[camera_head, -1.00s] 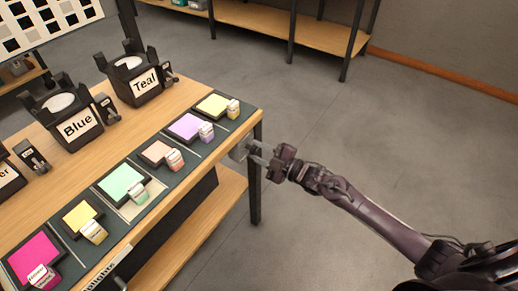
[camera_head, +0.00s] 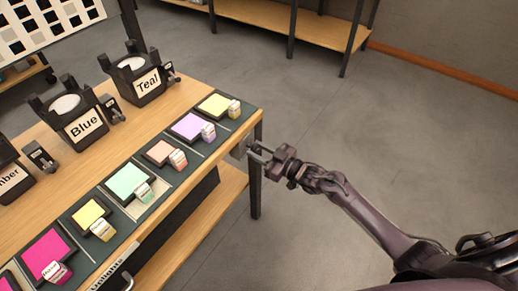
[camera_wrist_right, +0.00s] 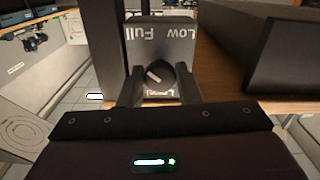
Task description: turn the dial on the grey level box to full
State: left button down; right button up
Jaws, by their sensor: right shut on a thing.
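The grey level box (camera_wrist_right: 160,38) is mounted at the table's right-hand edge. In the right wrist view its face carries the words "Full" on the left and "Low" on the right. Its dark round dial (camera_wrist_right: 167,80) has a white pointer mark, slanting toward the upper left in that view. My right gripper (camera_wrist_right: 159,88) is shut on the dial, one finger on each side. In the head view the box (camera_head: 239,147) is small, and my right gripper (camera_head: 256,152) reaches it from the right; the dial is too small to make out there. My left gripper is out of view.
The wooden table (camera_head: 105,145) carries a dark strip of coloured pads with small matching blocks. Black holders labelled Blue (camera_head: 84,126) and Teal (camera_head: 148,84) stand behind. A table leg (camera_head: 255,190) is below the box. Open floor lies to the right.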

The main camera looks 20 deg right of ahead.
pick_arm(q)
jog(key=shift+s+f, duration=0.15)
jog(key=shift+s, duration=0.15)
pick_arm(e)
jog(key=shift+m, duration=0.5)
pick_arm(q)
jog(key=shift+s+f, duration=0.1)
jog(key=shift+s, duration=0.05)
pick_arm(e)
jog(key=shift+f, duration=0.1)
jog(key=o, duration=0.9)
jog(key=shift+o, duration=0.2)
jog(key=shift+s+d, duration=0.1)
jog(key=shift+s+d, duration=0.2)
jog(key=shift+s, duration=0.1)
pick_arm(q)
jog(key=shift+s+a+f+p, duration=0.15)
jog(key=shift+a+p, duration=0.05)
jog(key=shift+p, duration=0.3)
pick_arm(e)
jog(key=v, duration=0.6)
jog(key=shift+s+d, duration=0.25)
jog(key=shift+s, duration=0.1)
